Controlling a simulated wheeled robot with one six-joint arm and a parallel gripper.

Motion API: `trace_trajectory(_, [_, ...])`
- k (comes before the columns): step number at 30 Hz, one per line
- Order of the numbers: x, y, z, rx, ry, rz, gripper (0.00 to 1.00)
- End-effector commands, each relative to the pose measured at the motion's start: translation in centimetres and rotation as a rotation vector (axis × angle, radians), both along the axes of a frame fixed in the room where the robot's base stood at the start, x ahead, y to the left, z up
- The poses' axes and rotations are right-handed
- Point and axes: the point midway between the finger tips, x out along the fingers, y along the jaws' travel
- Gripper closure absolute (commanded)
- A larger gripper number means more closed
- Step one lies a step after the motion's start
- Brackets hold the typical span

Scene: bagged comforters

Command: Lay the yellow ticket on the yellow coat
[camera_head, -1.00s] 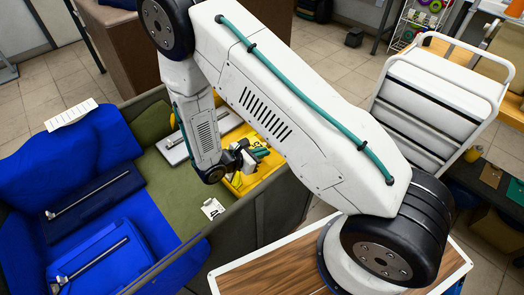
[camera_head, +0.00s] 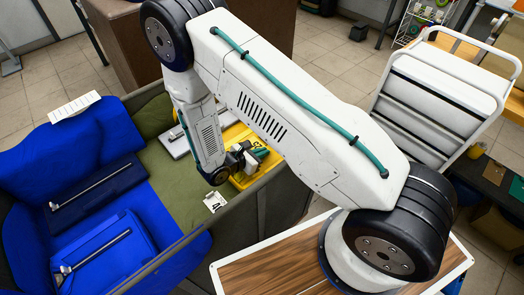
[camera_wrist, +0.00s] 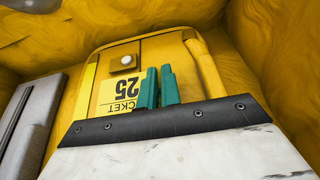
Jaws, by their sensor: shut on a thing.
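In the wrist view the yellow ticket (camera_wrist: 118,94), printed TICKET 25 and upside down in the picture, lies in front of a yellow panel with a round stud. My gripper's two green fingers (camera_wrist: 159,86) are together at the ticket's right edge, shut on it; the exact grip is hard to see. Soft yellow fabric, seemingly the yellow coat (camera_wrist: 285,50), surrounds the panel. In the head view my gripper (camera_head: 256,156) is low over the yellow area (camera_head: 243,183) in the bin, partly hiding it.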

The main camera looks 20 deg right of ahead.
Motion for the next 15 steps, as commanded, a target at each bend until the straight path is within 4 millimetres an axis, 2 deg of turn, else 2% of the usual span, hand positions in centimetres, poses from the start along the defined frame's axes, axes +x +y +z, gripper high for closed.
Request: trace_trajectory(15, [0.02,0.01,-0.42,0.000,-0.001,0.000,1.00])
